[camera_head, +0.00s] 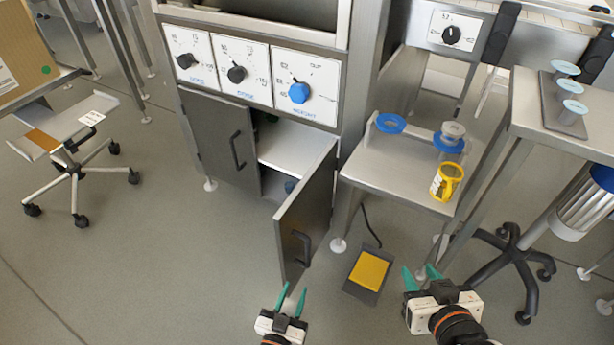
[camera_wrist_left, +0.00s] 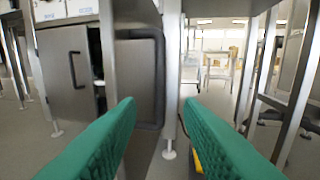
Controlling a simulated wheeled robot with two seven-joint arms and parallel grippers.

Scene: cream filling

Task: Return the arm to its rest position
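My left gripper (camera_head: 291,301) is low in the head view, in front of the open cabinet door (camera_head: 306,215). Its green fingers are apart with nothing between them, and the left wrist view shows the same open fingers (camera_wrist_left: 160,140). My right gripper (camera_head: 422,274) is to the right, near the yellow foot pedal (camera_head: 369,271). Its green fingertips are apart and I see nothing held. In the left wrist view the door with its dark handle (camera_wrist_left: 158,80) stands beyond the fingers.
A steel side table (camera_head: 400,180) holds blue rings and a yellow cup (camera_head: 447,182). A machine panel with knobs (camera_head: 299,92) is above the cabinet. A wheeled stool (camera_head: 75,140) stands left, and a wheeled stand (camera_head: 520,262) right. Floor at lower left is clear.

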